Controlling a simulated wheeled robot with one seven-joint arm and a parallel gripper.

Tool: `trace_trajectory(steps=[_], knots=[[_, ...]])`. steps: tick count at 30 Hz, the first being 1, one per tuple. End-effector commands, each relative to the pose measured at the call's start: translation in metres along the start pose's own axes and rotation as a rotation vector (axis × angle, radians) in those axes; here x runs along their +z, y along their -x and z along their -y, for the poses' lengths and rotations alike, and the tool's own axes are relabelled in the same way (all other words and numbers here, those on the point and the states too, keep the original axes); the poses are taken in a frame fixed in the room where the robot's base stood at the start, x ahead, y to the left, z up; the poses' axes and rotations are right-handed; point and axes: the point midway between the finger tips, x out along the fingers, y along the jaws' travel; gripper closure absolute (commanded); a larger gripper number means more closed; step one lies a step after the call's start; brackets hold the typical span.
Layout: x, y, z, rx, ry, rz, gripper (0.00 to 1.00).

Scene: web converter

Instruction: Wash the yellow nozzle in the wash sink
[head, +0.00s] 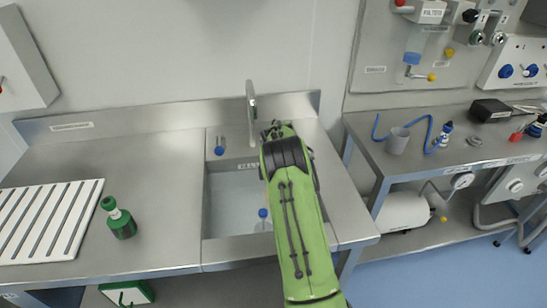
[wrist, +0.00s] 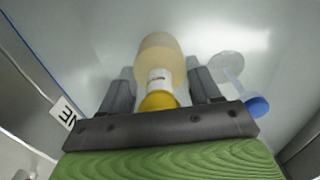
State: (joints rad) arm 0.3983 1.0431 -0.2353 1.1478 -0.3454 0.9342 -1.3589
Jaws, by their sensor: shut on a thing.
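The yellow nozzle (wrist: 158,55) is between the two dark fingers of my gripper (wrist: 158,82) in the wrist view. It has a pale amber body, a white label and a brighter yellow end near the palm. My gripper is shut on it. In the head view my green arm hides the gripper and the nozzle. The wash sink (head: 228,200) is a steel basin in the bench, and my arm reaches over its right side. A steel tap (head: 251,98) stands at the back of the basin.
A blue-ended clear part (wrist: 258,107) is right of the gripper. A blue-topped piece (head: 263,213) shows inside the basin. A green bottle (head: 121,223) and white slatted rack (head: 50,222) stand on the left bench. A side table (head: 400,170) holds a grey cup and blue hose.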

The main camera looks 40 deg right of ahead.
Motion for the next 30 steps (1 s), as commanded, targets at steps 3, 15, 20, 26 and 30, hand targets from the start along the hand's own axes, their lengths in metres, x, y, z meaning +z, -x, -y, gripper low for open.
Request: trace_trajectory(steps=[3,15,20,26,30], knots=[[0.001,0.001,0.0,0.001,-0.001,0.0,0.71],[0.001,0.057,-0.001,0.003,-0.002,0.001,0.71],[0.001,0.079,0.0,0.001,-0.001,0.0,0.71],[0.001,0.107,-0.001,0.002,-0.001,0.0,0.71],[0.001,0.127,0.0,0.001,-0.001,0.001,0.71]])
